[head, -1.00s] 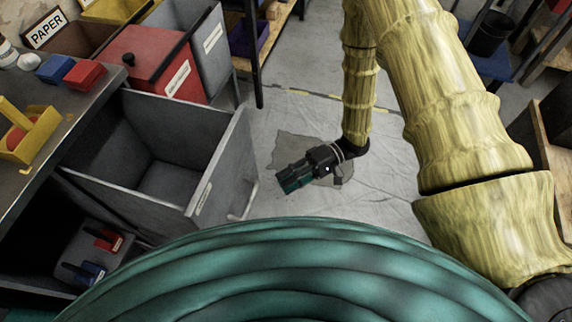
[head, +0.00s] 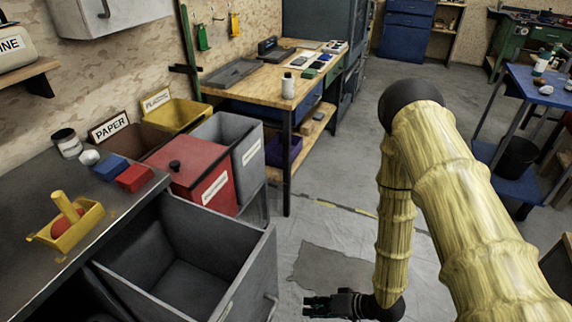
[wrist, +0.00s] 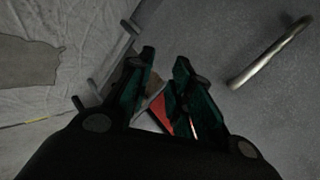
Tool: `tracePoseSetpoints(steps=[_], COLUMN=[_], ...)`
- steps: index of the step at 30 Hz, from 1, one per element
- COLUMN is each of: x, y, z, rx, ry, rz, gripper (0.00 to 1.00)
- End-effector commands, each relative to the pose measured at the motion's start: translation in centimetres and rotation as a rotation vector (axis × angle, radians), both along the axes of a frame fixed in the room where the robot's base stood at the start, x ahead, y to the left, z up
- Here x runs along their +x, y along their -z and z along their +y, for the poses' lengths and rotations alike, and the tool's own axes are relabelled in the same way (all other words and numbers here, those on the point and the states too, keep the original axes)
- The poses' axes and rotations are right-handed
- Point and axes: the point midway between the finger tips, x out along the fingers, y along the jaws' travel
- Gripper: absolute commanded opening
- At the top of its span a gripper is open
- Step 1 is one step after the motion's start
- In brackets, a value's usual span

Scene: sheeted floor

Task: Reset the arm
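My gripper (head: 310,304) hangs low at the end of my yellow arm, near the bottom of the head view, over the floor to the right of the open grey bin (head: 262,262). Its fingers point left toward the bin. In the wrist view my gripper (wrist: 166,62) shows two dark green fingers with a gap between their tips. A small red and brownish patch shows between the fingers; I cannot tell what it is. I see no object held at the tips.
A bar handle (wrist: 270,52) on a grey surface lies right of the fingers in the wrist view. A red lidded bin (head: 195,172) and a metal counter (head: 40,200) stand left. A wooden workbench (head: 255,75) stands behind. The floor (head: 340,140) in the middle is clear.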

Motion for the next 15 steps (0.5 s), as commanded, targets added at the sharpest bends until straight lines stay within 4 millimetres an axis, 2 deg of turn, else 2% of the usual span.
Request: tracePoseSetpoints(steps=[8, 15], x=[-4.4, -10.9], y=[2.1, 2.3], z=[-5.3, -10.4], rx=[-0.349, -0.637], ry=[0.092, 0.092], rz=[0.020, 0.139], gripper=[0.21, 0.21])
